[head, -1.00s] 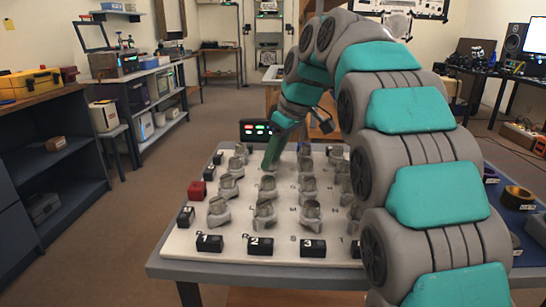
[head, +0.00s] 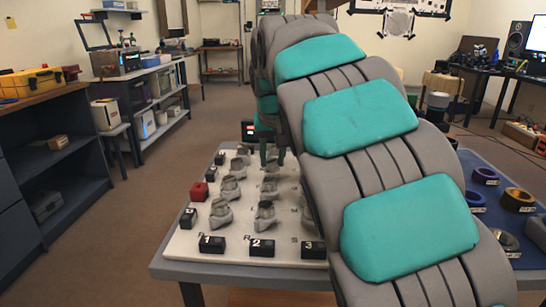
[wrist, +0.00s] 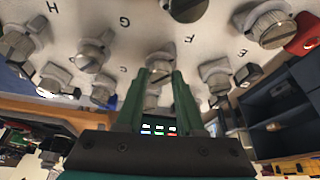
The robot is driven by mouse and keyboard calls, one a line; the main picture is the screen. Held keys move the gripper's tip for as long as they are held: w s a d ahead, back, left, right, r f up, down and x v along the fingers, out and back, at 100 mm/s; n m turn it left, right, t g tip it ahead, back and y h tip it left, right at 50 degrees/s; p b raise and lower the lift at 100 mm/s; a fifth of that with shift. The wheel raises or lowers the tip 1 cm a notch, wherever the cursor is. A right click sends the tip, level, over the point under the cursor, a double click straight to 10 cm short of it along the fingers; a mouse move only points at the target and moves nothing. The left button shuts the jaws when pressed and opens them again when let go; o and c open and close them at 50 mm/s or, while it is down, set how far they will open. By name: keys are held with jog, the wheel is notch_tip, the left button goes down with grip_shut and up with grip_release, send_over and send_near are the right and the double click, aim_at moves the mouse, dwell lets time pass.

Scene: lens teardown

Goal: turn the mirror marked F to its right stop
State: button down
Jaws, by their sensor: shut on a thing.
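In the wrist view, a grey knob-like mirror mount (wrist: 158,64), by the letter F (wrist: 190,40), stands between the tips of my gripper's green fingers (wrist: 158,77). My gripper is shut on it. The letters appear upside down in this view. The mount's exact angle and its stop cannot be made out. In the head view, my gripper (head: 271,156) is at the far part of the white board (head: 175,243), and my arm hides the board's right side.
Similar mounts G (wrist: 92,57) and E (wrist: 214,73) stand close on either side. A red block (head: 197,191) and black numbered blocks (head: 262,247) edge the board. A small display (wrist: 158,129) lies beyond. A blue mat (head: 485,200) with rings is at right.

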jog(key=shift+r+m+h, duration=0.1)
jog(key=shift+m+h, duration=0.2)
jog(key=shift+m, duration=0.5)
jog(key=c, duration=0.5)
grip_release()
jog(key=shift+v, duration=3.8)
jog(key=shift+s+a, duration=0.1)
jog(key=shift+s, duration=0.1)
